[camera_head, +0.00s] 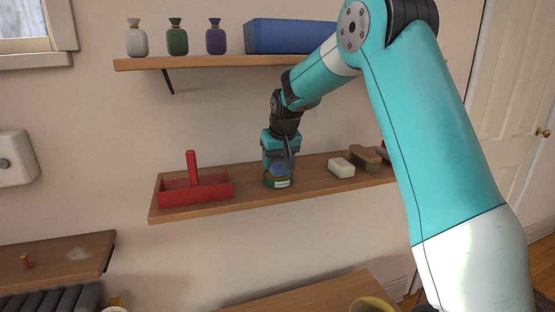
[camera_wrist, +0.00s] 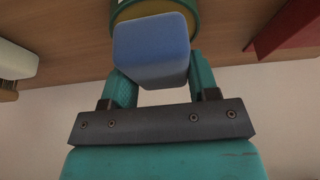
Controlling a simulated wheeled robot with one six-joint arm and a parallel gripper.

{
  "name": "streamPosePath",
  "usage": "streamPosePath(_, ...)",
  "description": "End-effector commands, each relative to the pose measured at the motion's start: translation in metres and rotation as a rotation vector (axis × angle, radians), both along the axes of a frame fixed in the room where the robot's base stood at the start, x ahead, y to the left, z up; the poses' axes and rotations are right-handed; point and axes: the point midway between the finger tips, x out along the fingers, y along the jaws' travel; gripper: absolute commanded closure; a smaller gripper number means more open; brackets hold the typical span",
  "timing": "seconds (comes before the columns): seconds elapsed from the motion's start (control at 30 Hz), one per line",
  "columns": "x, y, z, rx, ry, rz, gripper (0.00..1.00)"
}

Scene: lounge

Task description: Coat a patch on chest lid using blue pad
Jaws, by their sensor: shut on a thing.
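My gripper (camera_head: 280,160) points down over the lower wall shelf, shut on a blue pad (camera_head: 279,172). In the wrist view the blue pad (camera_wrist: 152,50) sits between the two teal fingers. A round green tin (camera_head: 278,182) with a pale label stands on the shelf right under the pad. Its green rim (camera_wrist: 122,12) shows behind the pad in the wrist view. I cannot tell whether the pad touches the tin's contents. A wooden top (camera_head: 315,294) at the bottom of the head view may be the chest lid; most of it is cut off.
On the lower shelf (camera_head: 240,203) are a red tray with a handle (camera_head: 195,189), a white block (camera_head: 341,167) and a brown brush-like block (camera_head: 364,158). Three bottles (camera_head: 177,40) and a blue box (camera_head: 285,37) stand on the upper shelf. A yellow rounded object (camera_head: 372,304) is at the bottom.

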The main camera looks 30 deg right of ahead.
Motion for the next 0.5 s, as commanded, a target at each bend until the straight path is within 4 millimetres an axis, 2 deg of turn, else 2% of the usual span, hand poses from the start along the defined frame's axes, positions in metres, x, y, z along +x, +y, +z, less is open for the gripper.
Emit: streamPosePath(0.5, 0.0000, -0.0002, -0.0038, 0.000, 0.000, 0.000, 0.68)
